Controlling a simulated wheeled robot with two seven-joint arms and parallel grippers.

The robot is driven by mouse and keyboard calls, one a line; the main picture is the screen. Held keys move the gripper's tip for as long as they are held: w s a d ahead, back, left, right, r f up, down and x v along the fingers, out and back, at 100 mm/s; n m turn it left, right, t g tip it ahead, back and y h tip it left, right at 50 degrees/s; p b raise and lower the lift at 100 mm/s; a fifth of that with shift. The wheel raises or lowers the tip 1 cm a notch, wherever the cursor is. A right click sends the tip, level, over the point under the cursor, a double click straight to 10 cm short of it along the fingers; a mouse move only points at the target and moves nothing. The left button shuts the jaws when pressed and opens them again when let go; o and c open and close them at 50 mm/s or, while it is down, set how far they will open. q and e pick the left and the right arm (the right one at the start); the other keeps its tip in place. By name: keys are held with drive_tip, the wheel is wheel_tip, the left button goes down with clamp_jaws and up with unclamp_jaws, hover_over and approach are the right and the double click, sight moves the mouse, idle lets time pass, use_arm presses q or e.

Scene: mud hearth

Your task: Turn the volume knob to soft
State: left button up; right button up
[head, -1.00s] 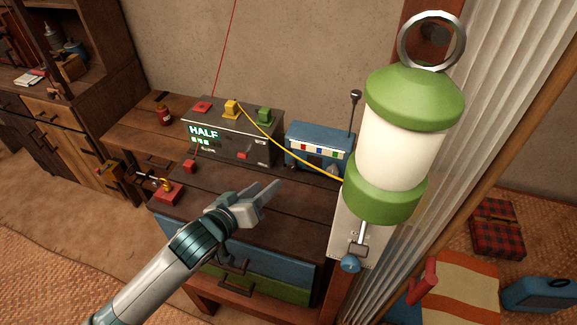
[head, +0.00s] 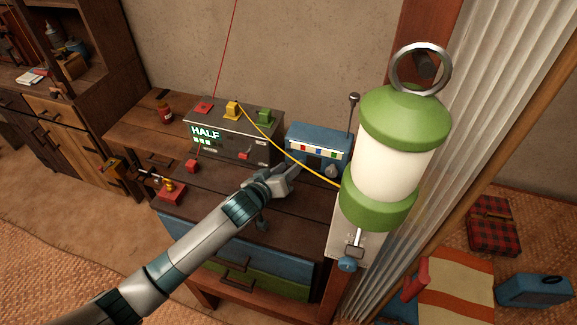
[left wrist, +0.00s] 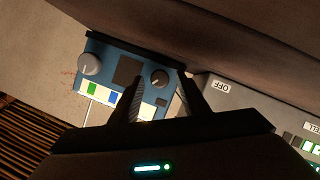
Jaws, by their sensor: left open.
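The blue radio (head: 318,136) stands at the back of the wooden table. In the left wrist view the radio (left wrist: 110,58) appears turned over, with a larger grey knob (left wrist: 89,64) and a smaller dark-rimmed knob (left wrist: 160,78). The larger knob (head: 332,171) shows at the front right in the head view. I cannot tell from labels which is the volume knob. My left gripper (head: 292,180) is open in front of the radio. In the left wrist view its fingertips (left wrist: 160,95) lie on either side of the smaller knob; contact is unclear. My right gripper is out of view.
A grey box (head: 232,133) with a HALF display and colored blocks stands left of the radio. A yellow cable (head: 270,140) runs from it across the radio front.

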use_arm(q)
drive_tip(key=shift+w+d, duration=0.1)
clamp_jaws()
